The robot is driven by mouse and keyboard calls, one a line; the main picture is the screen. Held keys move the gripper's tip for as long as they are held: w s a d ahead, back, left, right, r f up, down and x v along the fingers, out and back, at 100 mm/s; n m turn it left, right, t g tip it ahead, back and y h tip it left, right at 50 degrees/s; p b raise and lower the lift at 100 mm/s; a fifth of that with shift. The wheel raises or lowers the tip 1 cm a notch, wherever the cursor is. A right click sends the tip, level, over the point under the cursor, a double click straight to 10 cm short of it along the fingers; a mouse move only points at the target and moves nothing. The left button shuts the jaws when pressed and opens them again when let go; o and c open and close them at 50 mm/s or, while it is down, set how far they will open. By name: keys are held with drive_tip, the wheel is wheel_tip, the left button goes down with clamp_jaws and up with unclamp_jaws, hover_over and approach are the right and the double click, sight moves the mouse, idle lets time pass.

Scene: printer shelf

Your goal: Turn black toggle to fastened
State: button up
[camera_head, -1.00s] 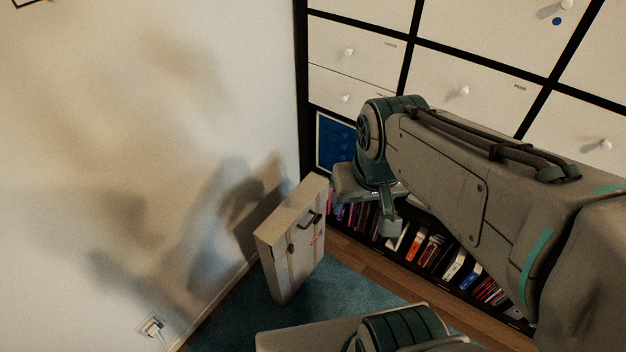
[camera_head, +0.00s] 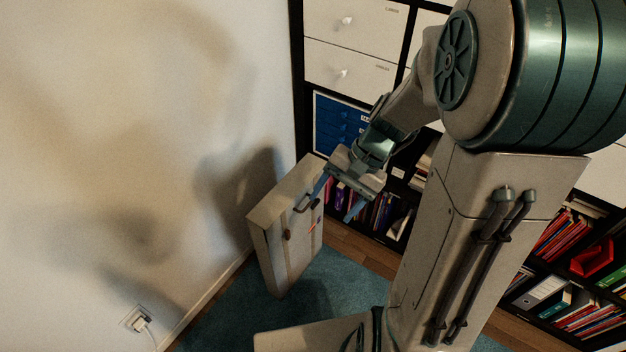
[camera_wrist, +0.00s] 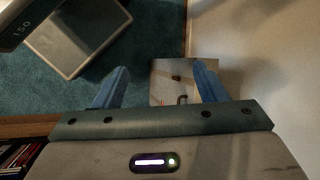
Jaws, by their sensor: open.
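A pale upright suitcase (camera_head: 265,240) stands on the carpet against the white wall. Its narrow side carries a dark handle (camera_head: 302,203) and a small dark latch (camera_head: 287,235) near it. I cannot tell whether this latch is the black toggle or how it is set. My gripper (camera_head: 333,205) is open and empty, with its blue fingers apart, at the suitcase's upper right. In the wrist view the suitcase (camera_wrist: 160,88) shows partly between the gripper's fingers (camera_wrist: 162,76), with a small dark fitting (camera_wrist: 176,77) on it. The gripper body hides the rest.
A shelf unit with white drawers (camera_head: 345,50), a blue drawer box (camera_head: 338,125) and several books (camera_head: 375,213) stands behind. A wall socket with a plug (camera_head: 138,320) is at lower left. Teal carpet (camera_head: 225,325) lies clear around the suitcase.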

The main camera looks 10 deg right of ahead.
drive_tip(key=w+d+f+m+t+y+b, duration=0.15)
drive_tip(key=w+f+m+y+b, duration=0.25)
drive_tip(key=f, duration=0.5)
drive_tip(key=w+d+f+m+t+y+b, duration=0.1)
drive_tip(key=w+f+m+t+y+b, duration=0.25)
drive_tip(key=f, duration=0.55)
drive_tip(key=m+t+b, duration=0.9)
drive_tip(key=m, duration=0.4)
approach(317, 204)
drive_tip(key=shift+h, duration=0.25)
drive_tip(key=b+x, duration=0.2)
drive_tip(key=x, duration=0.6)
drive_tip(key=shift+a+r, duration=0.1)
drive_tip(key=shift+a, duration=0.05)
drive_tip(key=c, duration=1)
